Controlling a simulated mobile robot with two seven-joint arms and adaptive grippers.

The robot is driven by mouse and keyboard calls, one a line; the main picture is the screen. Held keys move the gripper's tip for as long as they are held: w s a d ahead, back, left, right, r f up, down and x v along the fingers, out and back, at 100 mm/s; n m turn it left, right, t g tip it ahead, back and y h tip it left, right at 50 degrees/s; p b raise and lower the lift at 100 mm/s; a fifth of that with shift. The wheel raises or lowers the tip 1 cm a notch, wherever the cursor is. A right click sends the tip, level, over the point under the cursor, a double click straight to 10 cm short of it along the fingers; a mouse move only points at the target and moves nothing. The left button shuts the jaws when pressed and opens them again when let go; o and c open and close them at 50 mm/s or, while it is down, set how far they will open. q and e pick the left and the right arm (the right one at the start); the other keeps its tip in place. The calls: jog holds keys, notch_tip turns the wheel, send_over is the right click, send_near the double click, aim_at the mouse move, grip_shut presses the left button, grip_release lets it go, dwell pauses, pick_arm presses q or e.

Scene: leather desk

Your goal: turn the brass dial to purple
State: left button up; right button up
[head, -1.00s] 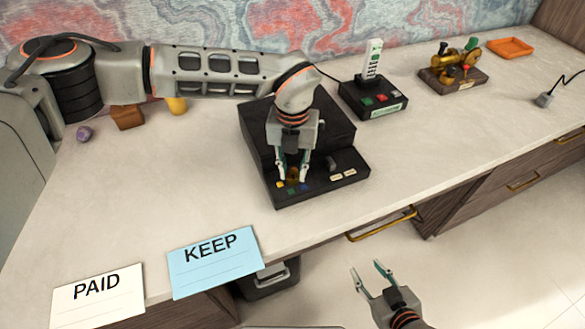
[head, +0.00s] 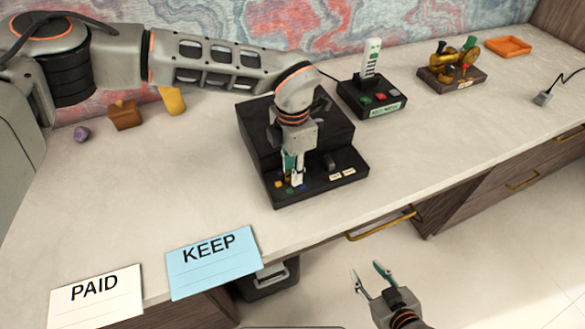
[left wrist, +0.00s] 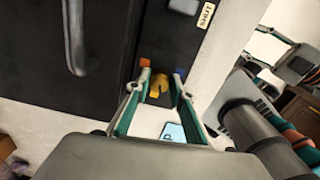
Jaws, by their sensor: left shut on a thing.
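The brass dial (left wrist: 157,88) shows in the left wrist view, low on the black box (left wrist: 100,45). My left gripper (left wrist: 160,92) is shut on the dial, one finger on each side. An orange mark (left wrist: 145,63) and a blue mark (left wrist: 180,72) lie beside it. In the head view my left gripper (head: 294,180) points down at the front left of the box (head: 335,135) and mostly hides the dial. A yellow mark (head: 278,184) shows there. I cannot make out a purple mark. My right gripper (head: 372,277) is open and empty in front of the desk.
A black switch (head: 330,161) and labels are on the box's right. Behind stand a handset on a black base (head: 378,100) and a brass device (head: 452,75). An orange tray (head: 508,46) is far right. PAID (head: 95,298) and KEEP (head: 213,262) cards lie front left.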

pick_arm(q)
jog(key=m, duration=0.4)
jog(key=shift+m, duration=0.3)
jog(key=m, duration=0.3)
jog(key=shift+s+m, duration=0.1)
jog(key=shift+m, duration=0.3)
jog(key=m, duration=0.3)
jog(key=shift+s+m+b, duration=0.1)
jog(key=shift+m+b, duration=0.2)
jog(key=shift+m, duration=1.8)
jog(key=o, duration=1.1)
